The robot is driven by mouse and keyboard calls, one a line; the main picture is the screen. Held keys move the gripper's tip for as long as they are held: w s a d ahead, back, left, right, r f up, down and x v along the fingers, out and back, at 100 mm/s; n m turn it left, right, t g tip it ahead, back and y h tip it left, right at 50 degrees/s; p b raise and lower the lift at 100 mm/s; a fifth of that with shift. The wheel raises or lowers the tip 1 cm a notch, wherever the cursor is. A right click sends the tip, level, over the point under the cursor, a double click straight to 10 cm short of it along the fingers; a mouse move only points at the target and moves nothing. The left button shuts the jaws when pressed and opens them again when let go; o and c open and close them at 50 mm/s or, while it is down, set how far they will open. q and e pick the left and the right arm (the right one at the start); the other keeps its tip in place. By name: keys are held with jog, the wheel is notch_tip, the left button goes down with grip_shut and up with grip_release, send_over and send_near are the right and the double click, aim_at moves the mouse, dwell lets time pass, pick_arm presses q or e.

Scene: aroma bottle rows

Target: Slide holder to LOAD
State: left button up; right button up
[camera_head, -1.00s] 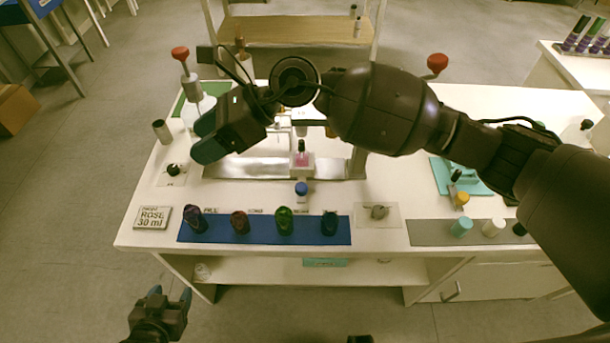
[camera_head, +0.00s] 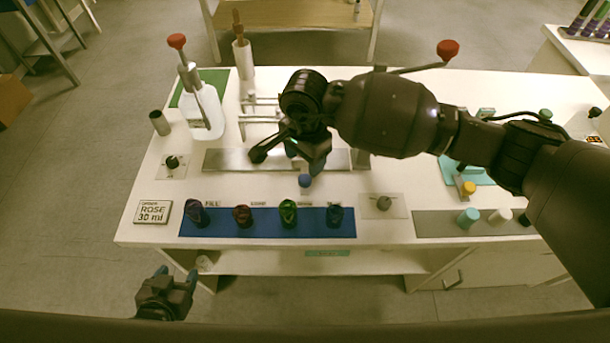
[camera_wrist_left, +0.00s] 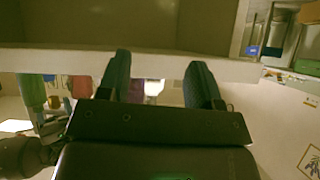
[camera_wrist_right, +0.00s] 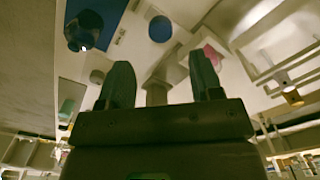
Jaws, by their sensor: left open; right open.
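The metal slide rail (camera_head: 225,160) runs left to right across the middle of the table. The blue knob (camera_head: 305,181) stands at its front edge. My right gripper (camera_head: 290,158) is open, pointing down over the rail just behind the knob, and hides the white holder in the head view. In the right wrist view the blue knob (camera_wrist_right: 160,28) shows beyond the fingers, and pink liquid (camera_wrist_right: 213,57) shows beside the right finger. I cannot tell whether the fingers touch the holder. My left gripper (camera_head: 176,274) is open and empty, in front of the table's front left.
Several dark bottles stand on a blue mat (camera_head: 265,228) along the front edge. A grey mat (camera_head: 440,225) with caps lies at front right. A ROSE 30 ml sign (camera_head: 153,212) lies front left.

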aim_at(304, 178)
notch_tip(304, 178, down, 8)
jog(key=shift+r+b, duration=0.25)
jog(key=shift+b, duration=0.15)
jog(key=shift+c, duration=0.4)
jog(key=shift+a, duration=0.1)
grip_shut()
